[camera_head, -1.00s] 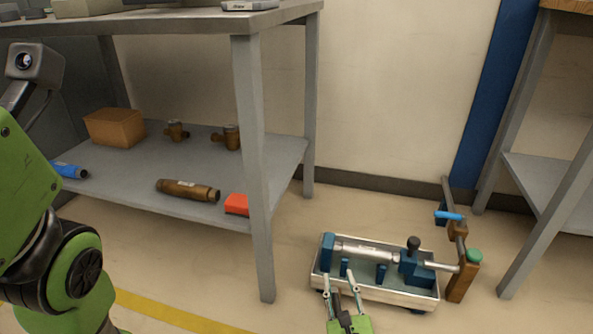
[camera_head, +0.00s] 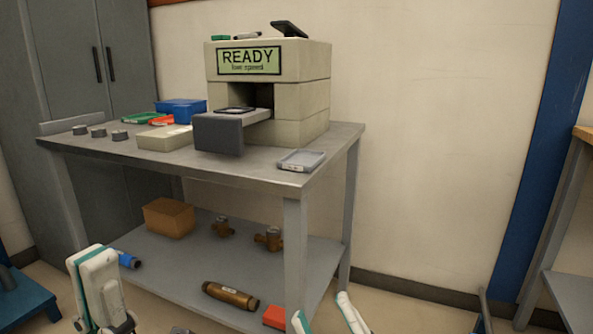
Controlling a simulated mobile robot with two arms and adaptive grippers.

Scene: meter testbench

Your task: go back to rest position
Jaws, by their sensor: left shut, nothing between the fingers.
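My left gripper (camera_head: 95,262) is at the lower left, its white and teal fingers close together, shut with nothing between them. It is in front of the bench's lower shelf, clear of the parts there. My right gripper (camera_head: 320,307) is at the bottom edge, in front of the bench's near right leg. Only its two white and teal fingers show. They are spread apart, with nothing seen between them; its body is cut off by the frame.
A grey bench (camera_head: 262,178) carries a block-built unit with a READY sign (camera_head: 248,61), a grey tray (camera_head: 301,160) and a blue box (camera_head: 181,110). Its lower shelf holds a cardboard box (camera_head: 169,217), brass fittings (camera_head: 268,239) and a brass cylinder (camera_head: 230,295).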

